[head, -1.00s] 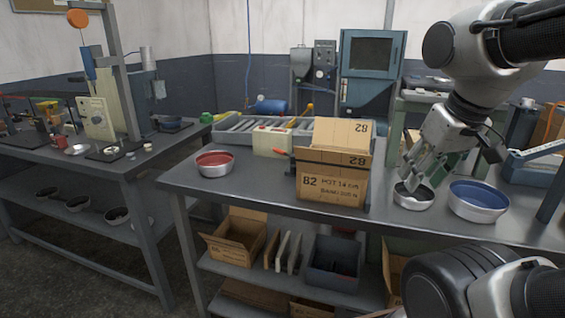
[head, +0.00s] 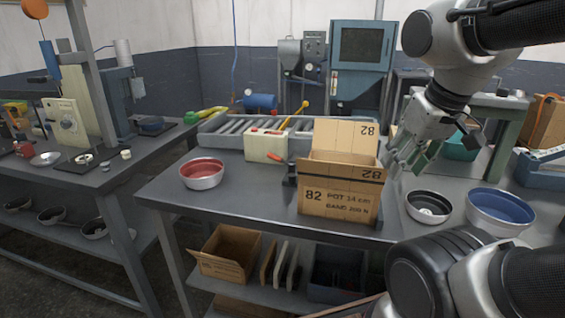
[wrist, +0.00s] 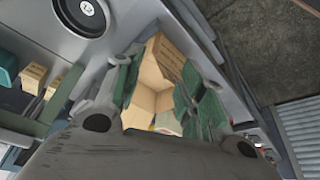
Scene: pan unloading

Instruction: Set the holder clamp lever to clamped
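A lever with an orange-red handle (head: 276,158) sticks out at the left of the open cardboard box (head: 340,205) in the head view. A dark holder part (head: 290,172) shows beside the box; the box hides the rest, so I cannot tell the lever's setting. My gripper (head: 402,160) is just right of the box, raised above the bench and apart from the lever. In the wrist view my gripper (wrist: 158,75) has its green-padded fingers spread, with nothing held. The box interior (wrist: 152,85) shows beyond them.
A dark-lined pan (head: 428,207) and a blue-lined pan (head: 500,208) stand right of the box. A red-lined pan (head: 201,173) stands at the left. A cream control box (head: 263,145) and a roller tray (head: 225,132) are behind. The bench front between red pan and box is clear.

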